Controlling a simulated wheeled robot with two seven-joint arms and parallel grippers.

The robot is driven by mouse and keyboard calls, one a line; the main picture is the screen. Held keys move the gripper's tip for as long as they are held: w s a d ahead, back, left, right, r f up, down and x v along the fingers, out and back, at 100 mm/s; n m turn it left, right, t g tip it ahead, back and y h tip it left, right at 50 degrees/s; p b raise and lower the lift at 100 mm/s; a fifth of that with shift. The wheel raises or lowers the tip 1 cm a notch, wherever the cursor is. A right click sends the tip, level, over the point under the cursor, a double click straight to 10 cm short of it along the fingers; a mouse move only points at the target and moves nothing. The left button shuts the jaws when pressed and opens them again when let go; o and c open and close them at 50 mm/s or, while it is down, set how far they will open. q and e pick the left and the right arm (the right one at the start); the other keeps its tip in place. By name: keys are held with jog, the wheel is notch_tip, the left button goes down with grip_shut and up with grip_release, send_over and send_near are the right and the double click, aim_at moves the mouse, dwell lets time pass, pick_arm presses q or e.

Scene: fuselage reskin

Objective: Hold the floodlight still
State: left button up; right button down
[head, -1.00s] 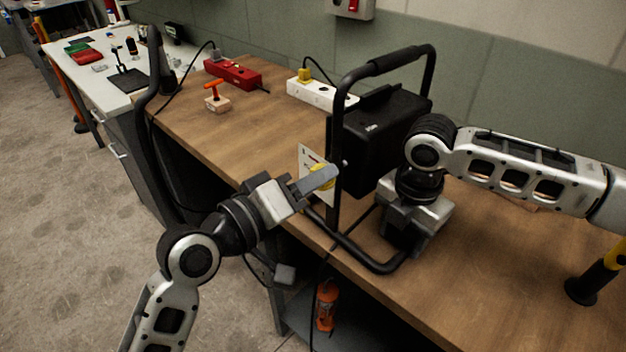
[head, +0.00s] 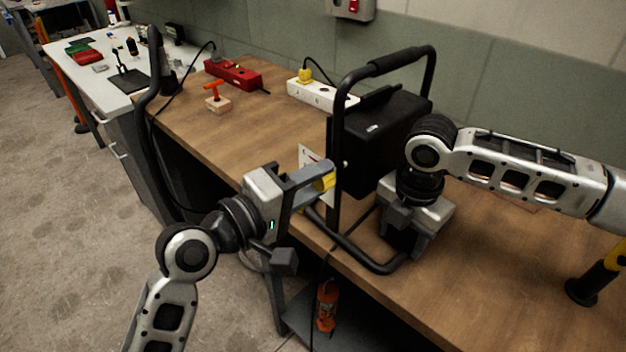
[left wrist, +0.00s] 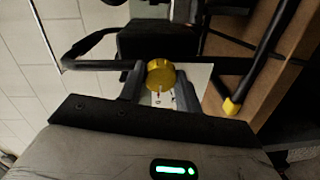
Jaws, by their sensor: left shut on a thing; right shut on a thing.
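The floodlight is a black box (head: 385,140) in a black tubular frame (head: 340,205) with a padded top handle, standing upright at the workbench's front edge. A pale plate with markings shows on its left side (head: 306,158) and in the left wrist view (left wrist: 190,88). My left gripper (head: 322,182) is shut on a round yellow knob (left wrist: 160,75) in front of that plate; the fingers lie on either side of it. My right gripper (head: 402,240) points down at the frame's low front part and is shut on it; its fingertips are partly hidden.
The wooden workbench (head: 480,270) carries a white power strip (head: 322,95), a red power strip (head: 233,73) and a small block with an orange handle (head: 217,101). A yellow-and-black tool (head: 597,275) stands at right. An orange item (head: 327,305) sits below the bench.

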jog(key=shift+d+r, duration=0.1)
pick_arm(q)
jog(key=o, duration=1)
jog(key=v, duration=1.2)
pick_arm(e)
jog(key=c, duration=0.5)
grip_release()
